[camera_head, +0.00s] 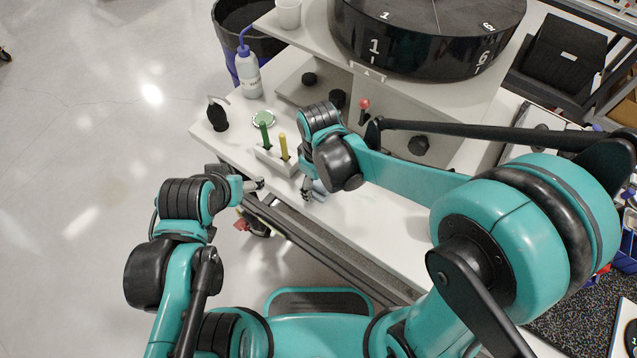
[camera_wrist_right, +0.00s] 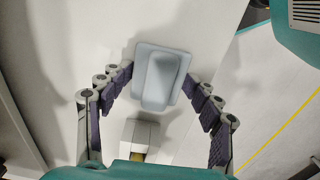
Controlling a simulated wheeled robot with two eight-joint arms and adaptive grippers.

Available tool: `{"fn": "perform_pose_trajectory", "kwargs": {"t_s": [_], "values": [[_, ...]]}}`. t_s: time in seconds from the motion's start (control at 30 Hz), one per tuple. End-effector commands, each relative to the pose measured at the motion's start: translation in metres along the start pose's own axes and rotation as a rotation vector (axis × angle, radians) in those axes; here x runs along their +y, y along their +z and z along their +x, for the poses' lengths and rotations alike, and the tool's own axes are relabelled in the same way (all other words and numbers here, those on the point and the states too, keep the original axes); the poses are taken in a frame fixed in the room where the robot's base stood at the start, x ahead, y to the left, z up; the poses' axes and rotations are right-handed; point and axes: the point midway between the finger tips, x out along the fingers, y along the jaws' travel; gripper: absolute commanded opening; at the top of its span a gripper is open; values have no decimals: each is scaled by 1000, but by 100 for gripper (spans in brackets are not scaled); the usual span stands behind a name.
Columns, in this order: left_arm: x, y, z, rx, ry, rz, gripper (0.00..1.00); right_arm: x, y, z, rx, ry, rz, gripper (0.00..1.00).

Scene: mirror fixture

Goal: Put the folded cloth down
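The folded cloth is pale blue-grey; it shows in the right wrist view (camera_wrist_right: 162,78) as a flat square with a thicker folded strip on it. In the head view a small part of the cloth (camera_head: 319,188) shows beneath my right gripper (camera_head: 308,192), near the table's front edge. Whether the cloth's underside touches the table is hidden. My left gripper (camera_head: 258,185) is off the table's front edge, small and partly hidden; its opening is unclear.
A white holder (camera_head: 272,160) with green and yellow handles stands left of the right gripper; it also shows in the right wrist view (camera_wrist_right: 138,138). A black drum (camera_head: 425,45) sits on the raised shelf. Bare tabletop lies to the right.

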Motion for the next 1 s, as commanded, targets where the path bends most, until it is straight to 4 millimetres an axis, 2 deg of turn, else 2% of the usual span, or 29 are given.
{"fn": "perform_pose_trajectory", "kwargs": {"t_s": [0.57,0.67,0.77,1.0], "values": [[0,-1,-2,0,0,0,76,0,1,-2,-4,-2,1,71],[0,-6,-8,0,0,0,76,0,1,-12,-3,-2,1,71],[0,-10,-14,0,0,0,76,0,1,-30,-3,-2,1,71],[0,-22,-30,0,0,0,76,0,1,-87,-4,-2,1,71]]}}
